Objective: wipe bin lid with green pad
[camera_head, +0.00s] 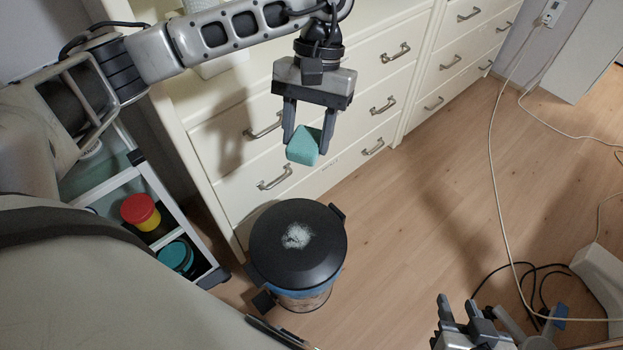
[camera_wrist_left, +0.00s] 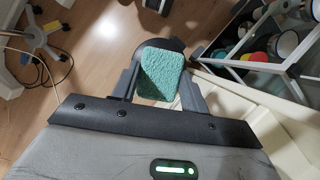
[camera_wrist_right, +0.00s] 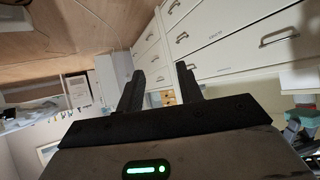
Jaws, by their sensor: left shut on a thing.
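The green pad (camera_head: 303,147) is a small teal block held between the fingers of my left gripper (camera_head: 305,128). It also shows in the left wrist view (camera_wrist_left: 160,76), between both fingers. The bin lid (camera_head: 290,255) is round and black, with a white powdery patch (camera_head: 297,236) near its middle. My left gripper and the pad are above and behind the bin in the head view, apart from the lid. In the left wrist view the dark lid (camera_wrist_left: 160,44) is partly hidden behind the pad. My right gripper (camera_head: 463,318) is open and empty at the bottom right; its fingers are apart in the right wrist view (camera_wrist_right: 162,90).
A cream drawer cabinet (camera_head: 236,191) stands behind the bin. A low shelf (camera_head: 205,262) with a red and yellow jar (camera_head: 140,211) and a teal-lidded jar (camera_head: 175,256) stands to its left. Cables (camera_head: 491,150) lie on the right. The wooden floor (camera_head: 410,210) right of the bin is clear.

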